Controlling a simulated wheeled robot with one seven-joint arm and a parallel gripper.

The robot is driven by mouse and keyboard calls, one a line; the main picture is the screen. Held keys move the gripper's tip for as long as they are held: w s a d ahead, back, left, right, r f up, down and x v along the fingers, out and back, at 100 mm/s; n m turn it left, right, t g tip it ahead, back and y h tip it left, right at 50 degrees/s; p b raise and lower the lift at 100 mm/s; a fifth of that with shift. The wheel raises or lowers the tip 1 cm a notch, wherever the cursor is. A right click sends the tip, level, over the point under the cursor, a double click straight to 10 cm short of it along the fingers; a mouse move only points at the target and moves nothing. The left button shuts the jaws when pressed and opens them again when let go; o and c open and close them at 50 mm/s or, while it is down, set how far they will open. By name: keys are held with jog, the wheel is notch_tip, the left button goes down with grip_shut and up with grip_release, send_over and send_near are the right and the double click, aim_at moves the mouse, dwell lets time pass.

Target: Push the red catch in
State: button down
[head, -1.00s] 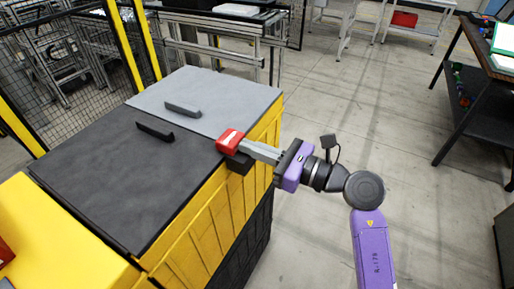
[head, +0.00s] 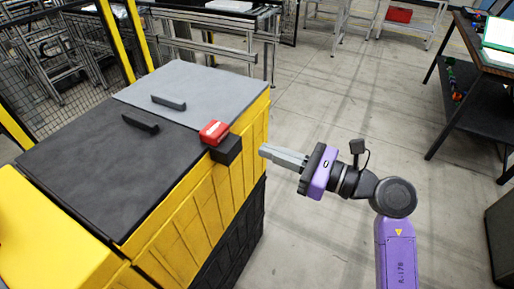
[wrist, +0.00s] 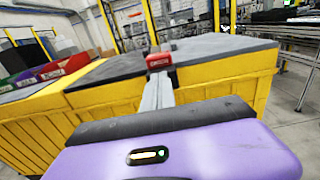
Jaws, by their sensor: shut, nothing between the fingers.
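The red catch (head: 214,132) has a pale stripe and sits on a black block (head: 227,150) at the upper front edge of the yellow bin (head: 188,212). It lies near the seam between the dark lid (head: 95,165) and the grey lid (head: 200,95). In the wrist view the catch (wrist: 158,61) shows just beyond my fingertips. My gripper (head: 262,150) is shut and empty.
Each lid has a black bar handle, one on the dark lid (head: 140,122) and one on the grey lid (head: 168,103). A dark workbench (head: 480,75) stands at the right. The floor right of the bin is open.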

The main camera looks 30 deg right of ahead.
jog(key=v, duration=0.4)
jog(key=shift+s+d+b, duration=0.2)
jog(key=shift+s+b, duration=0.05)
jog(key=shift+b, duration=0.1)
